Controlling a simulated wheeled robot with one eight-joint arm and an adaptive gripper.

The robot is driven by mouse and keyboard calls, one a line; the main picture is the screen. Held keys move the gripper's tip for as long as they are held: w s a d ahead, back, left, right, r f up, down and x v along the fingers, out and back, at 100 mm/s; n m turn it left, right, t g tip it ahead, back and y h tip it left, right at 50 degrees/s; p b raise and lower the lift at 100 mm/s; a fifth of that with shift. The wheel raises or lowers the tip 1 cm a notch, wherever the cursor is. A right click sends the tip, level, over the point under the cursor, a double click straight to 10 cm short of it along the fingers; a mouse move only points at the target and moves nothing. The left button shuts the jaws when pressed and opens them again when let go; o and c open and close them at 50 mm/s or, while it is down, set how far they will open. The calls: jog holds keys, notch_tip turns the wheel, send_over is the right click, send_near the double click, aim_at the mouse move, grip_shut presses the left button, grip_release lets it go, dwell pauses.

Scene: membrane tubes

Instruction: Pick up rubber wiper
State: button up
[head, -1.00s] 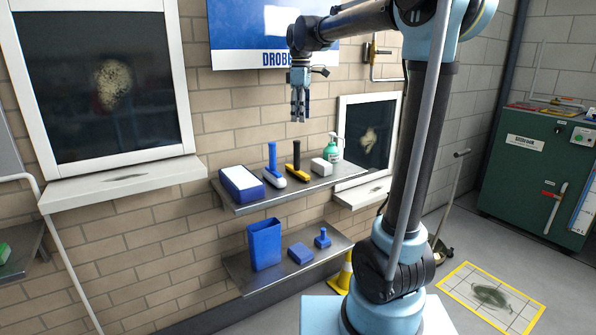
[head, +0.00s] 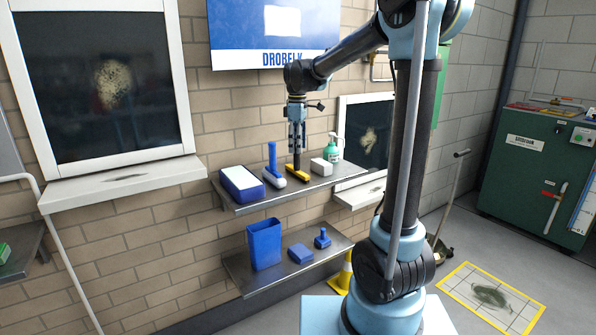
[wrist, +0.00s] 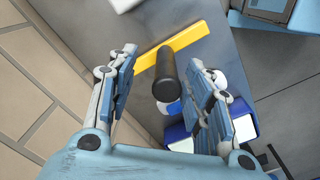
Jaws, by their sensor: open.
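The rubber wiper, with a black upright handle and a yellow head (head: 294,187), stands on the upper shelf in the head view. In the wrist view, its yellow head (wrist: 187,43) lies across the shelf and its black handle (wrist: 165,78) points up toward the camera. My gripper (head: 297,146) points down directly above the wiper. In the wrist view, my gripper (wrist: 165,68) is open, with the handle between its two fingers. I see gaps at both sides of the handle, so no clear contact shows.
A blue-handled tool (head: 273,167) stands close to the wiper's left, beside a blue and white box (head: 242,184). A white block (head: 321,166) and a green pump bottle (head: 333,148) stand to the right. The brick wall (head: 235,140) is behind the shelf (head: 236,208).

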aim_at(297, 157)
jog(key=shift+s+a+f, duration=0.1)
jog(key=shift+f, duration=1.3)
jog(key=shift+s+f, duration=0.1)
jog(key=shift+f, duration=1.25)
jog(key=shift+c, duration=0.2)
grip_shut()
